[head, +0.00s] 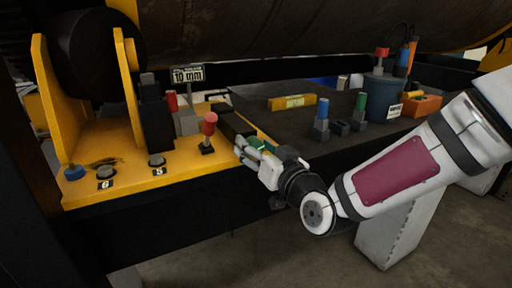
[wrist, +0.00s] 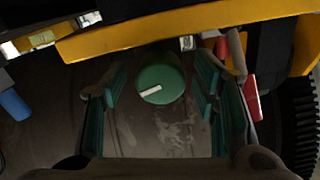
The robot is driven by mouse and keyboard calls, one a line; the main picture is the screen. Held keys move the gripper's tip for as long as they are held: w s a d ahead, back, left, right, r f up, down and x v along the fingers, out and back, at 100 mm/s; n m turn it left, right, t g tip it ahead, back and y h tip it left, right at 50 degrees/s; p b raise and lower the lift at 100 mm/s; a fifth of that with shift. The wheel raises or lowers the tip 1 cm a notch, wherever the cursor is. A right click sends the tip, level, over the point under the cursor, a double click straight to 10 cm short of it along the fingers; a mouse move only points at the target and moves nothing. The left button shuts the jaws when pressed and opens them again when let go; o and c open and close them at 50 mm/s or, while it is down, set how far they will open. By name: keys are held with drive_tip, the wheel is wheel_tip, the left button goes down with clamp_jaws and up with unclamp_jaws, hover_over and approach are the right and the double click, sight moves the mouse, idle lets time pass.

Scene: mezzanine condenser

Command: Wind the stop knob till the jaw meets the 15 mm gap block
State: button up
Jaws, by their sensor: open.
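A round green knob (wrist: 160,80) with a white mark on its face sits between the spread fingers of my gripper (wrist: 160,92) in the wrist view. Gaps show on both sides, so neither finger seems to touch it. In the head view my gripper (head: 247,147) is at the front edge of the yellow ledge, and only a little green shows there. A grey block (head: 187,122) stands behind the ledge near a "10 mm" sign (head: 187,74). I cannot tell which part is the jaw or which is the 15 mm gap block.
A red-topped peg (head: 209,130) stands on the yellow ledge (head: 130,165), with knobs marked 6 (head: 106,173) and 5 (head: 157,161). The dark top holds blue-handled (head: 322,122) and green-handled (head: 360,108) pieces, a yellow level (head: 292,102) and a tool bucket (head: 382,98).

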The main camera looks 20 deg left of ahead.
drive_tip(key=shift+a, duration=0.1)
drive_tip(key=shift+c, duration=0.5)
drive_tip(key=c, duration=1.1)
drive_tip(key=shift+o, duration=0.2)
drive_tip(key=shift+w+n, duration=0.1)
drive_tip(key=shift+n, duration=0.5)
drive_tip(key=o, duration=1.2)
drive_tip(key=shift+c, duration=0.2)
drive_tip(key=v, duration=0.7)
